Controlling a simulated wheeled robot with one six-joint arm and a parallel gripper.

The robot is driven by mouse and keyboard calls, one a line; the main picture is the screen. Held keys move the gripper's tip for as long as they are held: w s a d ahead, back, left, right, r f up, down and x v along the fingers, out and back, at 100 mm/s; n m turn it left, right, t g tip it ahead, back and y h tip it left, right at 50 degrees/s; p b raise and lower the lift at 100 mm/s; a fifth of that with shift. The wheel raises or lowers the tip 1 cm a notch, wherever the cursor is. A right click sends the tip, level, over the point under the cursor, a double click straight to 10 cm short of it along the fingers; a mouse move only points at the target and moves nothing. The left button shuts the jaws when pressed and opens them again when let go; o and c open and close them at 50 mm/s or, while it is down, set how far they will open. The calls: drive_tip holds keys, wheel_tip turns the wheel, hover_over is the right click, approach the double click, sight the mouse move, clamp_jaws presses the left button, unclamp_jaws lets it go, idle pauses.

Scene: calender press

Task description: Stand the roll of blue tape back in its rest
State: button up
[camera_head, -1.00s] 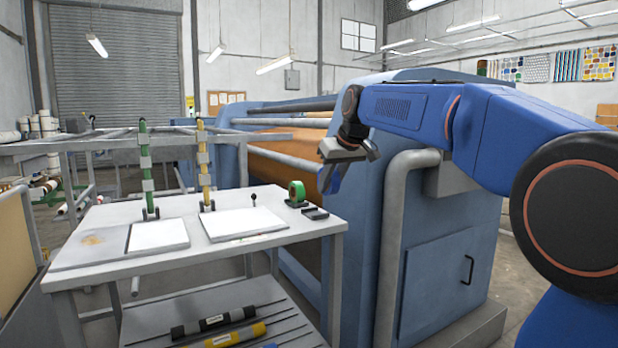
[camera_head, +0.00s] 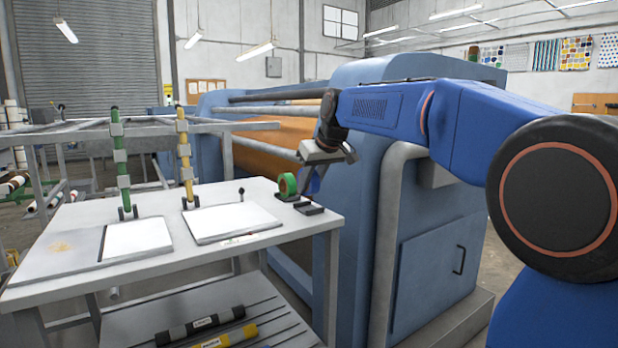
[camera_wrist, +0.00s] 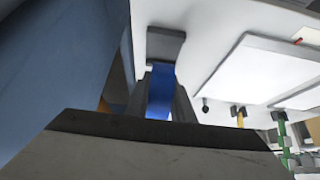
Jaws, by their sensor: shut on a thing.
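The roll of blue tape (camera_wrist: 160,92) is between the fingers of my gripper (camera_wrist: 160,100) in the wrist view, seen edge-on as a blue band. My gripper is shut on it. In the head view the gripper (camera_head: 312,178) hangs at the right end of the table, and a bit of blue shows below it. A low dark rest (camera_head: 310,209) with nothing in it sits at the table's right corner, just below the gripper. A grey block, apparently a rest, shows beyond the tape in the wrist view (camera_wrist: 165,45). The tape appears to be above the rests, apart from them.
A green tape roll (camera_head: 288,184) stands in a neighbouring rest, close left of my gripper. The table (camera_head: 70,235) also holds white sheets (camera_head: 230,222) and green and yellow upright rods (camera_head: 186,155). The blue press (camera_head: 400,215) stands close on the right.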

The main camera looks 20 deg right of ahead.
drive_tip(key=shift+f, duration=1.85)
drive_tip(key=o, duration=1)
drive_tip(key=v, duration=1.7)
drive_tip(key=shift+s, duration=0.2)
drive_tip(key=shift+r, duration=0.1)
drive_tip(key=s+d+f+m+h, duration=0.1)
drive_tip(key=s+d+f, duration=0.1)
drive_tip(key=s+f, duration=1.5)
drive_tip(key=s+d+f+m+g+h, duration=0.1)
drive_tip(key=s+f+m, duration=0.1)
drive_tip(key=s+f, duration=1.4)
wheel_tip(320, 180, down, 4)
drive_tip(key=shift+s+d+r+m+g, duration=0.15)
drive_tip(key=shift+s+d+m+g, duration=0.15)
drive_tip(key=shift+s+d, duration=0.1)
